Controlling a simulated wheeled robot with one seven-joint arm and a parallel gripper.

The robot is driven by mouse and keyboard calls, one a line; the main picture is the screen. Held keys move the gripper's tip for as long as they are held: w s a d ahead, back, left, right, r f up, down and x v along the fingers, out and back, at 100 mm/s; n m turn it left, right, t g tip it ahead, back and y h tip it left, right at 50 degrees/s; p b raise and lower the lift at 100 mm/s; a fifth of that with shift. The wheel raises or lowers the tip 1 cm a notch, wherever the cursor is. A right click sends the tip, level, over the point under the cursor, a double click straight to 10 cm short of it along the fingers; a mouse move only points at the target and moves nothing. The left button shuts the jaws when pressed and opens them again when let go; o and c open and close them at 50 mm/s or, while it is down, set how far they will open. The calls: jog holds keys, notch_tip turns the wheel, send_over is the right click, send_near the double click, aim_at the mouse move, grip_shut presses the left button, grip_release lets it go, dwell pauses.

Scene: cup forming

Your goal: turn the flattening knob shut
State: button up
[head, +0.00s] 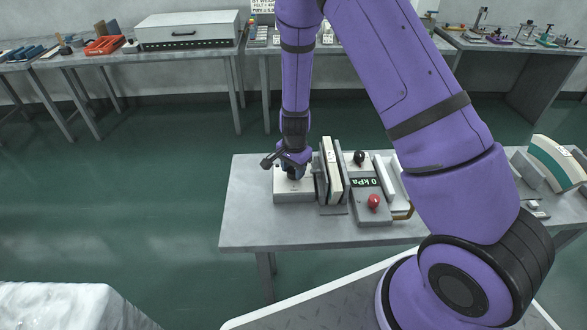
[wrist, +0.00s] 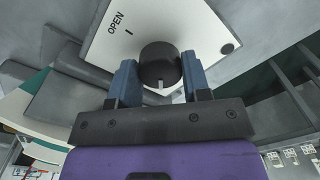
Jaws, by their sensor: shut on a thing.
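The flattening knob (wrist: 158,62) is a dark round knob on a white panel (wrist: 203,28) in the wrist view. A pale pointer mark shows on its lower side, away from the word OPEN and its tick, which are to the upper left. My gripper (wrist: 158,76) has its two blue fingers on either side of the knob, shut on it. In the head view my gripper (head: 292,172) reaches straight down onto a low white box (head: 293,196) at the left of the near table; there the gripper hides the knob.
Upright plates (head: 331,172) stand close to the right of the white box. Beyond them is a grey unit (head: 371,213) with a 0 kPa display, a black knob and a red knob. The table (head: 246,222) is bare to the left of the box.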

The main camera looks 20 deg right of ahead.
aim_at(294, 170)
jog(key=m, duration=0.4)
jog(key=shift+m, duration=1.9)
jog(key=o, duration=0.9)
notch_tip(294, 170, up, 11)
jog(key=shift+s+f, duration=0.1)
